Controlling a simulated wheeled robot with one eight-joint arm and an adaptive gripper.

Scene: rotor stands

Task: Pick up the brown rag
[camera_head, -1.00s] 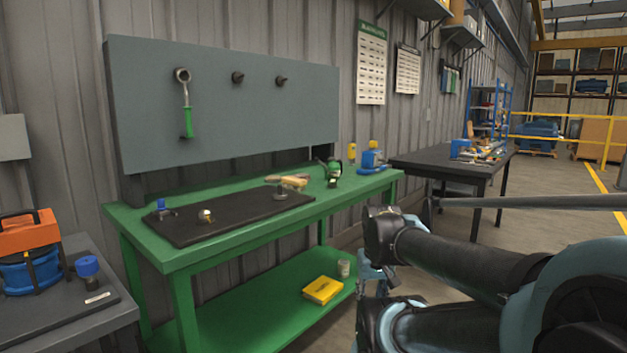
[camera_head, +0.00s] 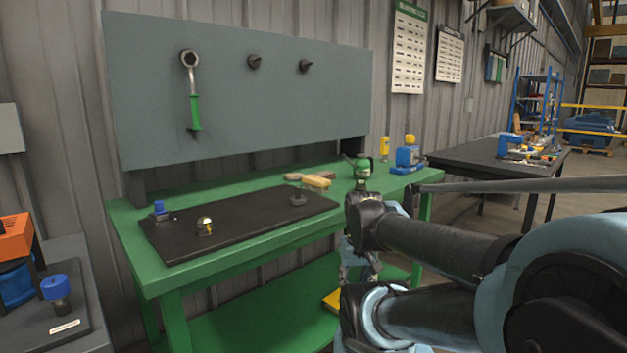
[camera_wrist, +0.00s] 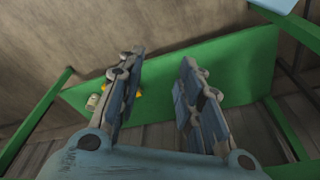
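A small light brown, flat shape (camera_head: 294,176) lies at the back of the green bench, behind a brush with a wooden top and pale bristles (camera_head: 316,183). It may be the brown rag, but it is too small to be sure. My gripper (camera_wrist: 161,58) is open and empty in the wrist view, its two fingers apart above the green lower shelf (camera_wrist: 225,75). No rag shows in the wrist view. In the head view my gripper is mostly hidden behind my arm, in front of the bench's right end.
A black mat (camera_head: 250,228) with small parts covers the bench's front. A green oil can (camera_head: 362,168) and blue device (camera_head: 408,158) stand at its right end. A yellow item (camera_head: 331,300) lies on the lower shelf. A dark table (camera_head: 490,158) stands to the right.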

